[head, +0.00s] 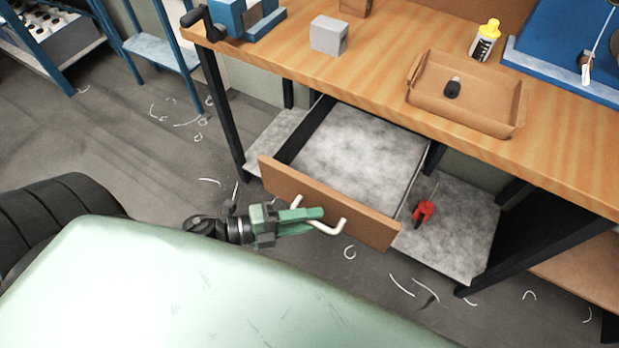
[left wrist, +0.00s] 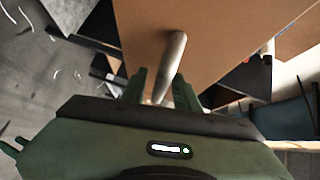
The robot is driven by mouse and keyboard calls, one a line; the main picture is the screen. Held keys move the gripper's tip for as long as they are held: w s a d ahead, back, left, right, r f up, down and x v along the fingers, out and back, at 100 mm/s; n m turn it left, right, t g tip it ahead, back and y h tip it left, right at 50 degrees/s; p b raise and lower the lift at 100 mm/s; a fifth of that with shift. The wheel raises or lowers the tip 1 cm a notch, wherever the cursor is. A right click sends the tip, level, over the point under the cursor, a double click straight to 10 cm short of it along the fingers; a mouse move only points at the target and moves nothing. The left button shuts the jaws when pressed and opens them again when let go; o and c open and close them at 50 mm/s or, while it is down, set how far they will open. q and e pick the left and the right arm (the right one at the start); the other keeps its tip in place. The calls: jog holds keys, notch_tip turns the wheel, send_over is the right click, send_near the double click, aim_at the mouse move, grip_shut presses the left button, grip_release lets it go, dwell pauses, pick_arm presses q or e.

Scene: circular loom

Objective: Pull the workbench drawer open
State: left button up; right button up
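The workbench drawer (head: 330,207) is pulled well out from under the bench top, and its grey floor (head: 355,150) is bare. Its brown front also fills the middle of the left wrist view (left wrist: 215,55). A pale bar handle (head: 331,229) sticks out from the front. My left gripper (head: 316,221) is at this handle, with its green fingers closed in around the bar. In the left wrist view the handle (left wrist: 168,68) runs between the two fingertips (left wrist: 162,85). The fingers hide part of the bar. My right gripper is not in view.
The wooden bench top (head: 390,95) holds a blue vise (head: 240,15), a grey block (head: 329,35), a cardboard tray (head: 490,118) and a yellow-capped bottle (head: 485,40). A red tool (head: 424,212) lies on the lower shelf (head: 455,240). White scraps lie on the floor.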

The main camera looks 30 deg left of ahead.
pick_arm(q)
jog(key=shift+a, duration=0.1)
jog(key=b+v, duration=0.1)
jog(key=v, duration=0.6)
jog(key=shift+s+a, duration=0.2)
jog(key=shift+s, duration=0.15)
dwell(0.4)
